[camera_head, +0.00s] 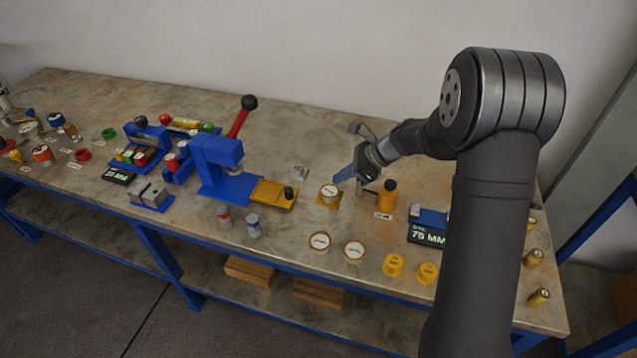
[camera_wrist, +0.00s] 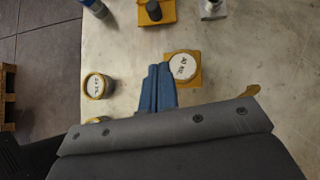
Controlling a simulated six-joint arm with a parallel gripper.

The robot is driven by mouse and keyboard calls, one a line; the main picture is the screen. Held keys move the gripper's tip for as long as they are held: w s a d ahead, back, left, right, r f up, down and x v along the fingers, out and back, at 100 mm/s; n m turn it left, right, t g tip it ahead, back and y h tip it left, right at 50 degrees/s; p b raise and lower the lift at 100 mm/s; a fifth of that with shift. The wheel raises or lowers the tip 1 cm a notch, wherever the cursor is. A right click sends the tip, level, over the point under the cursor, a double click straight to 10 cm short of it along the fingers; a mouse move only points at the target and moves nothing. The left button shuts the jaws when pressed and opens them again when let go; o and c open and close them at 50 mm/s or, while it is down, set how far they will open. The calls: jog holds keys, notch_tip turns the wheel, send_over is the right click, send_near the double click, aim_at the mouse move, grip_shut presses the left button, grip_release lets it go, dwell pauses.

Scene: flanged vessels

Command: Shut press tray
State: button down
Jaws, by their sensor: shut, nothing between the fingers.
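The press tray (camera_head: 268,194) is a flat yellow slide with a dark upright knob (camera_head: 289,192) at its right end. It sticks out to the right from the base of the blue press (camera_head: 218,165), which has a red lever with a black ball. In the wrist view the tray's knob end (camera_wrist: 169,11) shows at the top edge; the press is out of that view. My gripper (camera_head: 340,178) has blue fingers, shut and empty, to the right of the tray and apart from it. The fingers also show in the wrist view (camera_wrist: 156,78).
A round white-topped piece on a yellow plate (camera_head: 329,192) lies beside my fingertips. Two round lidded pieces (camera_head: 320,241) stand nearer the front edge. A small metal block (camera_head: 299,172) lies behind the tray. Small cans (camera_head: 253,225) stand before the press.

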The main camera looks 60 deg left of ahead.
aim_at(293, 195)
jog(key=x, duration=0.8)
jog(key=shift+s+f, duration=0.2)
jog(key=shift+s, duration=0.05)
jog(key=s+a, duration=0.2)
jog(key=shift+s+a+f, duration=0.1)
jog(key=shift+s+f, duration=0.2)
jog(key=shift+s, duration=0.1)
jog(key=shift+s+a, duration=0.35)
jog(key=shift+s, duration=0.1)
jog(key=s+a, duration=0.6)
jog(key=shift+s+a, duration=0.35)
jog(key=shift+s+a+r, duration=0.1)
jog(key=shift+s+a, duration=0.25)
jog(key=shift+s, duration=0.1)
